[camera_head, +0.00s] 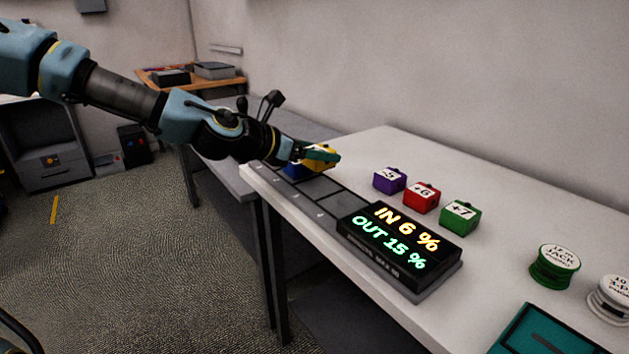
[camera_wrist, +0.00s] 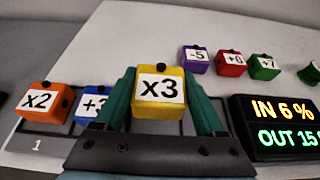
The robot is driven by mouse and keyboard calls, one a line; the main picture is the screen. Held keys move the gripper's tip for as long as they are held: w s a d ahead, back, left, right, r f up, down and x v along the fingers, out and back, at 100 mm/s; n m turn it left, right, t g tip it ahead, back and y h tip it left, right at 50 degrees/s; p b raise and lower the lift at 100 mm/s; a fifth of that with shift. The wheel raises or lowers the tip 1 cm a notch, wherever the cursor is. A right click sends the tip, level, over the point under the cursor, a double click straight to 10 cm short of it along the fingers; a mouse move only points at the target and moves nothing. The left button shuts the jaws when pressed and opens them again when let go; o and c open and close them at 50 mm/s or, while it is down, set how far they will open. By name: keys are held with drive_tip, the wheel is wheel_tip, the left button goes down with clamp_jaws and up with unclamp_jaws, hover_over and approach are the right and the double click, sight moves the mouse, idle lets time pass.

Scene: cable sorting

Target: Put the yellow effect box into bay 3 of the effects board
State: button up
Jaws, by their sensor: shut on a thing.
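The yellow effect box (camera_wrist: 158,110), marked x3, is between the two teal fingers of my gripper (camera_wrist: 163,100) in the wrist view. My gripper is shut on it. In the head view the yellow box (camera_head: 327,147) is partly hidden by a finger, near the far end of the effects board (camera_head: 308,204). Its exact height is hard to tell. Bay 3 (camera_head: 318,187) and bay 4 (camera_head: 341,204) show empty. A blue box (camera_head: 293,170), marked +3, sits in bay 2. An orange box (camera_wrist: 43,101), marked x2, sits in bay 1 in the wrist view.
Purple -5 (camera_head: 390,180), red +6 (camera_head: 421,197) and green +7 (camera_head: 460,217) boxes stand in a row behind the board. A display (camera_head: 400,240) reads IN 6 %, OUT 15 %. Spools (camera_head: 555,266) and a teal case (camera_head: 540,330) lie at the right. The table's back is clear.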

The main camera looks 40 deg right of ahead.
sight(319, 187)
drive_tip(key=shift+f, duration=2.6)
drive_tip(key=shift+f, duration=0.2)
drive_tip(key=o, duration=1.5)
